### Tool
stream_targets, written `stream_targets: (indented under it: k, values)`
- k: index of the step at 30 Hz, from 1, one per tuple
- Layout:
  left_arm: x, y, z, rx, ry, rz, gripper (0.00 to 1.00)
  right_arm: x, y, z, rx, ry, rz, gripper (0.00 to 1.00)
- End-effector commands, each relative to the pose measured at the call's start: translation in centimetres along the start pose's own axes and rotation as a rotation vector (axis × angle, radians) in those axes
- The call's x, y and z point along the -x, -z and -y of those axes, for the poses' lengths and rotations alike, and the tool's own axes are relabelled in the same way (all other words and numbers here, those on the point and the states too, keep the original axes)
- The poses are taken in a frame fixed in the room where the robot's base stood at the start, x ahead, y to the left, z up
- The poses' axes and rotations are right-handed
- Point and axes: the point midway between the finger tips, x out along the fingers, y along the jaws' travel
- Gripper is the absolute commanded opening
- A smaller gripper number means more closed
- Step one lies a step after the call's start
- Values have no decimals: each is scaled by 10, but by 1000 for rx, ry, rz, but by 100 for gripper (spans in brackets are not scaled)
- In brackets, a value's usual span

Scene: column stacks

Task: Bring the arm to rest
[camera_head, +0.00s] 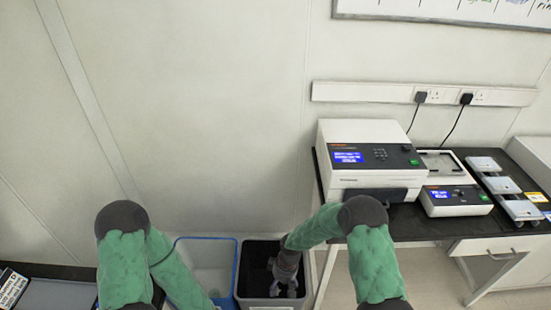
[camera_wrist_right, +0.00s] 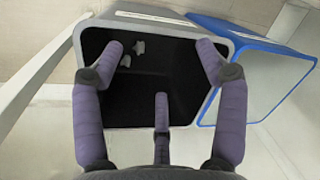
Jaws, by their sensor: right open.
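My right arm, in green sleeving, reaches down over the grey bin with a black liner (camera_head: 240,292) on the floor beside the bench. My right gripper (camera_head: 287,287) points down into this bin's mouth. In the right wrist view its purple-grey fingers (camera_wrist_right: 160,65) are spread open with nothing between them. The same bin (camera_wrist_right: 225,32) lies beneath them, and small pale pieces (camera_wrist_right: 138,47) show in its dark inside. My left arm shows at the lower left; its gripper is out of sight.
A blue-rimmed white bin (camera_head: 205,239) stands left of the grey one. The black bench (camera_head: 410,226) at right bears a white instrument (camera_head: 370,150), a smaller device (camera_head: 455,200) and a rack of grey plates (camera_head: 505,186). A tray (camera_head: 55,294) shows at the lower left.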

Motion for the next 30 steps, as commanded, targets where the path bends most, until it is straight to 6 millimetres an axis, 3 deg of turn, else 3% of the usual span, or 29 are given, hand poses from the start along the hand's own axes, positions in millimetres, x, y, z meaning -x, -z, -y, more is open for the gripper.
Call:
stream_targets:
  k: [8,17,30]
  values:
    - [2,1,-1,0,0,-1,40,-5,-19,9,-85,40,-32,73]
    - [7,0,-3,0,0,-1,40,-9,-59,28,-277,109,-94,73]
    - [20,0,-7,0,0,-1,40,10,-175,73,-852,161,-208,73]
